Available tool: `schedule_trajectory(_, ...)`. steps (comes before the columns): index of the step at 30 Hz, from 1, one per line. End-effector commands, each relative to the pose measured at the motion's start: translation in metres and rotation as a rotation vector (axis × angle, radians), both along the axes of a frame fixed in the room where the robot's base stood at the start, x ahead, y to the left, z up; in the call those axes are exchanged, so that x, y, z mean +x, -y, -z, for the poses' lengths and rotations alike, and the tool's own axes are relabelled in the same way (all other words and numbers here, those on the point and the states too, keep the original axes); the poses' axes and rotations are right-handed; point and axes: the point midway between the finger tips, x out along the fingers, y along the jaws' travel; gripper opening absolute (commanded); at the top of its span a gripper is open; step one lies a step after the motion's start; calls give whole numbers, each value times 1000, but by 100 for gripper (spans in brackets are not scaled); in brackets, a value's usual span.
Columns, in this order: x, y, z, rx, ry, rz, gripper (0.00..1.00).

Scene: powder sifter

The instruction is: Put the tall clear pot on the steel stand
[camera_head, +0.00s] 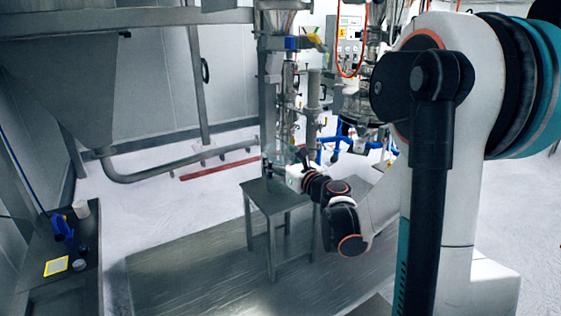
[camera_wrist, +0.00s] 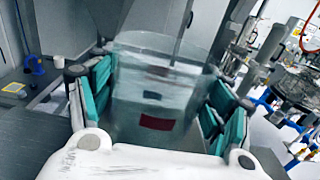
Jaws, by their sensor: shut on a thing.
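The tall clear pot (camera_wrist: 158,92) stands between the two teal-padded fingers of my gripper (camera_wrist: 160,105) in the wrist view. It is see-through, with a dark red patch and a small dark patch showing on or through it. The gripper is shut on it. In the head view the pot (camera_head: 277,158) is small and faint at the end of my gripper (camera_head: 290,172), over the steel stand (camera_head: 258,188). The stand is a small grey table with a flat top and legs. I cannot tell whether the pot's base touches its top.
A dark bench (camera_head: 75,270) at the left holds a white cup (camera_head: 81,208), a blue item (camera_head: 62,228) and a yellow-edged card (camera_head: 56,266). A metal column (camera_head: 272,95) with sifter equipment rises behind the stand. Large steel machinery (camera_head: 60,85) fills the upper left.

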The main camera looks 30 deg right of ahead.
Motion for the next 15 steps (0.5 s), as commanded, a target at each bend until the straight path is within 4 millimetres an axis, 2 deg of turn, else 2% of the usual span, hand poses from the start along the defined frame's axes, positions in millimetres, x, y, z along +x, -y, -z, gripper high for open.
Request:
schedule_trajectory(9,0,0,3,0,0,0,48)
schedule_trajectory(10,0,0,3,0,0,0,78)
schedule_trajectory(12,0,0,2,0,0,0,93)
schedule_trajectory(15,0,0,2,0,0,0,93)
